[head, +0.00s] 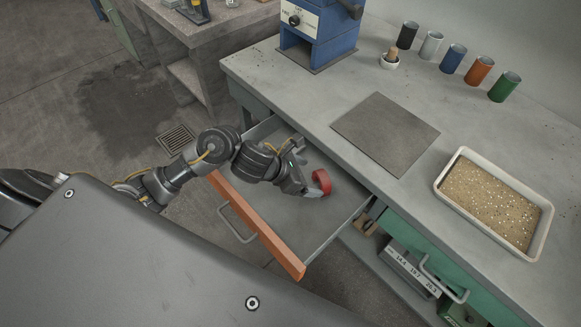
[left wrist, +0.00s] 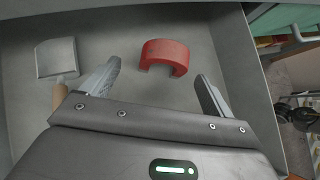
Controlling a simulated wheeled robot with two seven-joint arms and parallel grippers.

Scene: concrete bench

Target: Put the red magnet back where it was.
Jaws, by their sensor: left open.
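The red magnet (head: 321,181) is a thick horseshoe shape inside the open drawer (head: 325,221) under the bench. In the left wrist view the red magnet (left wrist: 165,57) lies on the grey drawer floor, its open side toward my gripper. My left gripper (head: 306,188) is open and reaches down into the drawer beside the magnet. In the left wrist view my left gripper's fingers (left wrist: 160,82) are spread wide, with the magnet just beyond and between the tips. I see nothing held in it. My right gripper is not in view.
A scoop-like tool (left wrist: 57,58) with a wooden handle lies left of the magnet in the drawer. On the bench are a dark square plate (head: 385,133), a tray of sand (head: 545,233), several coloured cups (head: 453,58) and a blue machine (head: 322,25). The drawer walls surround my gripper.

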